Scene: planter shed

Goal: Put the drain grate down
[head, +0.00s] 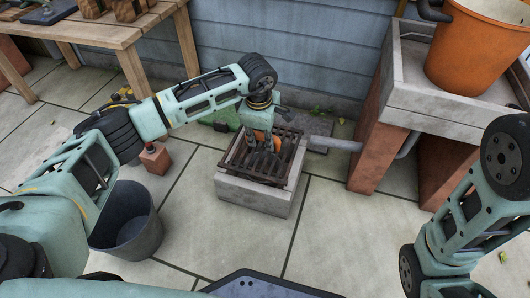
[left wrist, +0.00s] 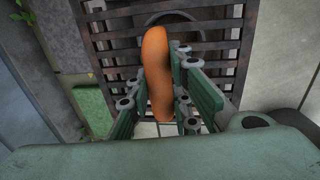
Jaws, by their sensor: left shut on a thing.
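The drain grate (head: 237,159) is a dark, slatted square frame at the top of a pale concrete drain box (head: 252,195) in the middle of the head view. My left gripper (head: 264,150) reaches down over it from above. In the left wrist view, the green fingers (left wrist: 158,85) are shut on an upright orange grip (left wrist: 155,62) that stands over the grate's bars (left wrist: 112,45). The fingers and grip hide part of the slats. I cannot tell whether the grate fully touches the box rim. My right arm shows at the right, but its gripper is out of view.
A grey bucket (head: 127,222) and a small reddish block (head: 154,158) stand to the left. A grey pipe (head: 335,144) runs from beside the drain to a brick-legged sink (head: 440,97) holding an orange pot (head: 475,45). Paving in front is clear.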

